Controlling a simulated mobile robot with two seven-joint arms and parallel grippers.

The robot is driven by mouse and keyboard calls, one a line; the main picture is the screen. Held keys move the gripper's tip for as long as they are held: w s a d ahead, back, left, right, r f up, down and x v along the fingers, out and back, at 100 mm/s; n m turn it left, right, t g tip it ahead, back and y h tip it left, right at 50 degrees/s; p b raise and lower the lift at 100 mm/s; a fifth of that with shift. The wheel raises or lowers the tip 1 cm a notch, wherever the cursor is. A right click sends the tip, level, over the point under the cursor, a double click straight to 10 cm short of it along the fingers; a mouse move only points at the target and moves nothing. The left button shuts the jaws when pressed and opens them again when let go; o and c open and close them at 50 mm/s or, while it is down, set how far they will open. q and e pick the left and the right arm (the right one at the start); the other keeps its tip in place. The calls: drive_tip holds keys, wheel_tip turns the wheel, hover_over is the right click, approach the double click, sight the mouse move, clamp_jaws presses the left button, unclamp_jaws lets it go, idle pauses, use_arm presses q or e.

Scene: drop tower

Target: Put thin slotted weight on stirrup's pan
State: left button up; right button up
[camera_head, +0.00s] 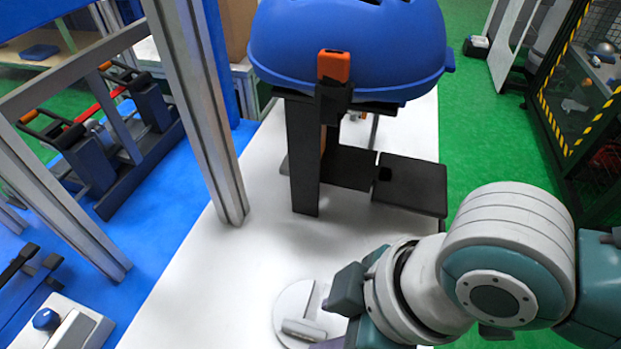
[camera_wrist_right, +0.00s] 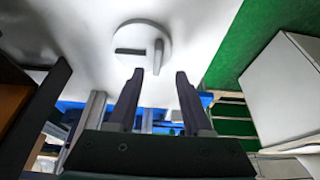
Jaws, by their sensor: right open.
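A round, light grey slotted weight (camera_head: 290,301) lies flat on the white table, partly hidden by my right gripper (camera_head: 334,312) in the head view. In the right wrist view the weight (camera_wrist_right: 135,36) shows a dark slot and a raised bar on its face. My right gripper (camera_wrist_right: 158,78) is open there, its two fingers apart with nothing between them, pointing towards the weight. A black stand with flat black plates (camera_head: 412,184) rises behind under a blue helmet. I cannot tell for certain which part is the stirrup's pan. My left gripper is out of view.
The blue helmet (camera_head: 345,45) sits on the stand, with an orange-ended black part (camera_head: 334,66) in front. A grey metal post (camera_head: 196,110) stands at the table's left edge. The white table (camera_head: 235,270) is clear between post, stand and weight.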

sight(306, 329)
drive_tip(key=x, duration=0.2)
drive_tip(key=b+x, duration=0.1)
drive_tip(key=x, duration=0.1)
drive_tip(key=b+x, duration=0.1)
drive_tip(key=x, duration=0.1)
drive_tip(key=shift+w+a, duration=0.15)
drive_tip(key=shift+w, duration=0.15)
clamp_jaws()
idle(0.5)
idle(0.5)
drive_tip(key=shift+r, duration=0.1)
